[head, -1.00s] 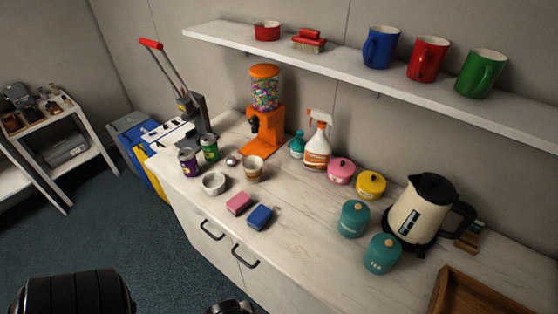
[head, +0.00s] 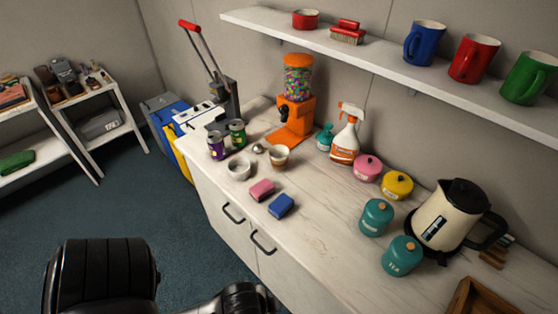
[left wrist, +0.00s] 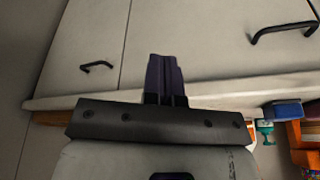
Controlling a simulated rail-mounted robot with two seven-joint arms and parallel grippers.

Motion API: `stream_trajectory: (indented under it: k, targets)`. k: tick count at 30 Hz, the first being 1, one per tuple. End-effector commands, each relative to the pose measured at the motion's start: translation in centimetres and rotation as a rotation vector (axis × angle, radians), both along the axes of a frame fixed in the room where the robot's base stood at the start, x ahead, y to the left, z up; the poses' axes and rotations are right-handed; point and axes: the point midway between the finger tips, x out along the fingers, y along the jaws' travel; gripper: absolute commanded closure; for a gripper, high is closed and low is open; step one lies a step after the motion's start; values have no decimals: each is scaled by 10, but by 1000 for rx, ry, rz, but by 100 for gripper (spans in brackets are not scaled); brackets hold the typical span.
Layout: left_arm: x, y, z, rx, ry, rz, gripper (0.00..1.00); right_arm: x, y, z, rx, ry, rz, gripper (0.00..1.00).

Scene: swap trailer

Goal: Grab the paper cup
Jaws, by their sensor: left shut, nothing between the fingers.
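The paper cup (head: 279,157) is white and brown. It stands upright on the white counter (head: 327,249), in front of the orange candy dispenser (head: 293,117). My left gripper (left wrist: 163,62) shows in the left wrist view with its dark fingers together and nothing between them. Cabinet doors lie beyond the fingertips, and the gripper is apart from the cup. I cannot make out the cup in the left wrist view. In the head view only black links of my arm show at the bottom, with no gripper fingers.
Near the cup are a white bowl (head: 239,169), a purple can (head: 216,146), a green can (head: 237,134), a pink sponge (head: 262,190) and a blue sponge (head: 281,206). Teal canisters and a kettle (head: 442,217) stand to the right. A wall shelf (head: 390,78) hangs above. Cabinet handles protrude.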

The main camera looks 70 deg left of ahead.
Motion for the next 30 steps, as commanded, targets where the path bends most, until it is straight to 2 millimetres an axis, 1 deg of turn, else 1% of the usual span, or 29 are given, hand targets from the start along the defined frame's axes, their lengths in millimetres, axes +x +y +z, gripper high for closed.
stream_trajectory:
  k: [10, 11, 30]
  targets:
    - [0, 0, 0, 0, 0, 0, 100, 0, -2, 0, -7, 0, 5, 57]
    - [0, 0, 0, 0, 0, 0, 98, 0, -2, 0, -7, 0, 5, 57]
    - [0, 0, 0, 0, 0, 0, 37, 0, 1, 0, 3, -1, -2, 57]
